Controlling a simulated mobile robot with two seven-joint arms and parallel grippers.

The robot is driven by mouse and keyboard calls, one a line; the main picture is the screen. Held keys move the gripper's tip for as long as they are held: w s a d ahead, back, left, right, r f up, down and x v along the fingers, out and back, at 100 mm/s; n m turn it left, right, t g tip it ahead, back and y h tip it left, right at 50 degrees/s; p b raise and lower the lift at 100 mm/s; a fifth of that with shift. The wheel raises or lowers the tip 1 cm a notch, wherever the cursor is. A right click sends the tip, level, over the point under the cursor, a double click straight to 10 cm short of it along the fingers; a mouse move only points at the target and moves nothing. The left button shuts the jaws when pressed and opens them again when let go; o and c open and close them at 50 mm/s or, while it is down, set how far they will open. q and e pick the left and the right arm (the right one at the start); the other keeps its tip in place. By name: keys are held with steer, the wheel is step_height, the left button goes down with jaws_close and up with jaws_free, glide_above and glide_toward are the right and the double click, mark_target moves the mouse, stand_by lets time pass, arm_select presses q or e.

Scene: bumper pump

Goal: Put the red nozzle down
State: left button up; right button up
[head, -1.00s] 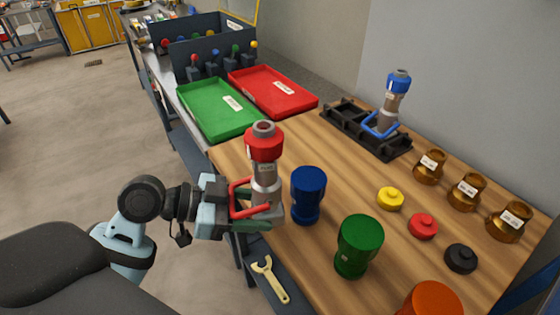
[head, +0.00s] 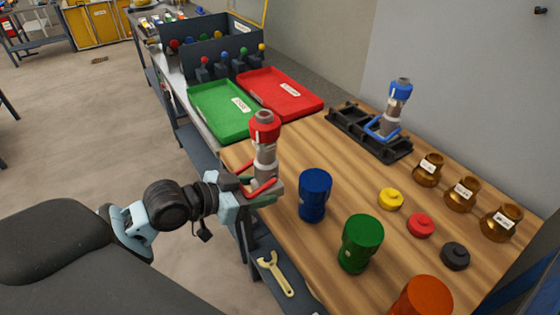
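The red nozzle (head: 265,150) has a red collar, a grey body and a red handle loop. It is upright at the left edge of the wooden table. My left gripper (head: 262,190) is shut around its lower part. I cannot tell whether its base touches the table. A similar blue nozzle (head: 398,98) stands upright in the black rack (head: 345,128), whose other slots look empty. My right gripper is not in view.
Blue (head: 314,195), green (head: 361,243) and orange (head: 421,300) cups stand along the near side. Yellow, red and black caps and several brass pieces are at right. A green tray (head: 222,112) and red tray (head: 281,93) lie beyond. The table middle is clear.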

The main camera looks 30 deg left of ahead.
arm_select(q)
steer(key=w+a, duration=0.1)
steer(key=w, duration=0.4)
steer(key=w+a, duration=0.1)
steer(key=w, duration=0.4)
steer(key=w+a+f, duration=0.1)
steer(key=w, duration=0.4)
steer(key=shift+w+a+b, duration=0.1)
steer(key=shift+a+b, duration=0.25)
steer(key=shift+b, duration=0.05)
steer(key=shift+f, duration=1.8)
steer(key=shift+f, duration=0.15)
steer(key=o, duration=1)
steer(key=shift+f, duration=0.2)
steer(key=o, duration=0.4)
steer(key=shift+r, duration=0.1)
steer(key=shift+o, duration=0.2)
